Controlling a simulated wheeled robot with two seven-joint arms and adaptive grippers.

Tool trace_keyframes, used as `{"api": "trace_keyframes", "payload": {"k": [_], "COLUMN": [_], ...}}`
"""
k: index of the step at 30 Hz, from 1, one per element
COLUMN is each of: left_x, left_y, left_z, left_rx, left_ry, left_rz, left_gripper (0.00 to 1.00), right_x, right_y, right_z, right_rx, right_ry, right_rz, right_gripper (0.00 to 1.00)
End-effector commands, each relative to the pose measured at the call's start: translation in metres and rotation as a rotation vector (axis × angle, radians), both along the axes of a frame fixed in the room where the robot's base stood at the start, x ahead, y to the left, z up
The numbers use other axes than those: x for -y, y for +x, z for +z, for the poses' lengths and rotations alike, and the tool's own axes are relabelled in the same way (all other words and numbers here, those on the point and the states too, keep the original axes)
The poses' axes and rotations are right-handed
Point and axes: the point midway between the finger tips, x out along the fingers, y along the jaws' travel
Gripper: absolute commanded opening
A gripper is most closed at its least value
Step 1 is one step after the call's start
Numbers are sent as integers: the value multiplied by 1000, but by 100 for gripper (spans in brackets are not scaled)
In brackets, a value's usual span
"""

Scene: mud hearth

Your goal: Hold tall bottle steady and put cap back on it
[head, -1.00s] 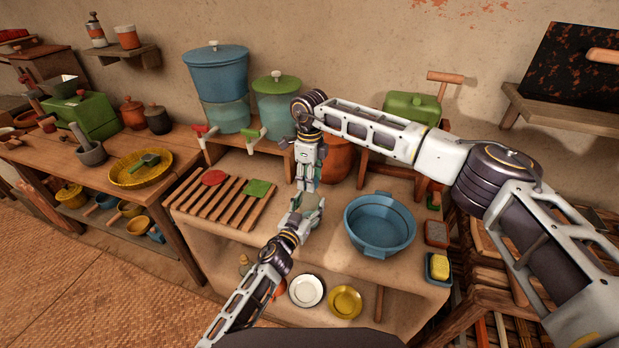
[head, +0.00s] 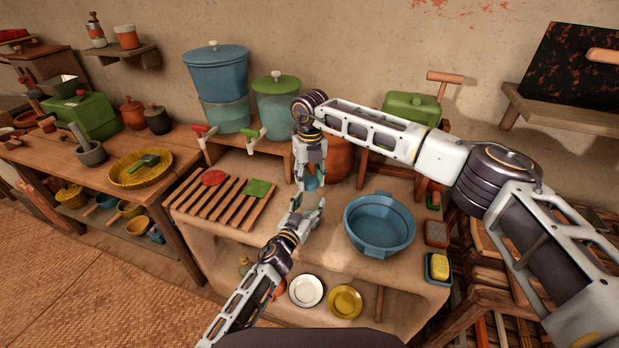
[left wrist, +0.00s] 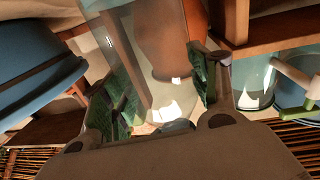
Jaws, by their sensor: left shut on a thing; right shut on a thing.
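The tall bottle is clear and see-through. In the left wrist view the bottle (left wrist: 145,60) stands between the two green finger pads of my left gripper (left wrist: 160,92), which is shut on it. In the head view my left gripper (head: 309,207) reaches up from below, in front of the counter's middle. My right gripper (head: 309,180) points down just above it, shut on a small blue piece, the cap (head: 311,183). The fingers of both grippers nearly meet. Whether the cap touches the bottle's mouth is hidden by the fingers.
A blue basin (head: 380,226) stands close on the right. A slatted wooden rack (head: 222,204) with red and green pieces lies on the left. Water dispensers with taps (head: 252,135) and a brown pot (head: 338,157) stand behind. Plates (head: 306,290) sit below.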

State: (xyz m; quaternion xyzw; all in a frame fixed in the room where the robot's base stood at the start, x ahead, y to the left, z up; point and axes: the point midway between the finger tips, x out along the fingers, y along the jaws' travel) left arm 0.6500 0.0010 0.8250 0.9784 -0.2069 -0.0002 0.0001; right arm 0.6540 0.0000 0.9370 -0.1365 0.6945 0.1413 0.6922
Motion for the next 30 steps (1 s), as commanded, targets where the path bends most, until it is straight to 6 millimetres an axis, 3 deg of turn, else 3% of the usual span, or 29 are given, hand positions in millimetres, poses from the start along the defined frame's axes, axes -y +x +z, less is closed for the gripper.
{"api": "trace_keyframes", "payload": {"k": [30], "left_x": [1], "left_y": [-1], "left_z": [-1], "left_rx": [-1], "left_ry": [1], "left_rz": [-2], "left_gripper": [0], "right_x": [1], "right_y": [1], "right_z": [0], "right_rx": [2], "right_ry": [3], "right_rz": [-822], "right_gripper": [34]}}
